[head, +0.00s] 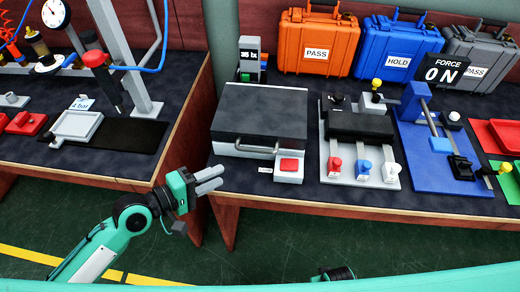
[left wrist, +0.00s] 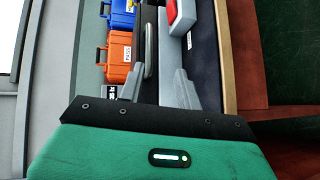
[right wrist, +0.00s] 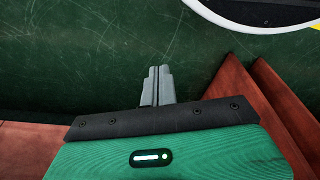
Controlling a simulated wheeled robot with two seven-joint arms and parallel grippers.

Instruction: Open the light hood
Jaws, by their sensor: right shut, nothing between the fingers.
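The light hood (head: 262,112) is a dark grey box lid, down on a light base, with a metal handle (head: 247,148) along its front. The handle also shows as a grey bar in the left wrist view (left wrist: 149,50). My left gripper (head: 222,177) is open and empty in front of the table edge, left of and nearer than the hood, not touching it. Its two fingers stand apart in the left wrist view (left wrist: 152,88). My right gripper (right wrist: 158,72) is shut and empty, over the green floor in the right wrist view.
A red button (head: 289,165) sits at the hood's front right. A fixture with red, blue and white knobs (head: 358,150) and a blue press stand (head: 440,150) are to the right. Orange (head: 316,45), blue and grey cases stand behind. A gap separates the left table.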

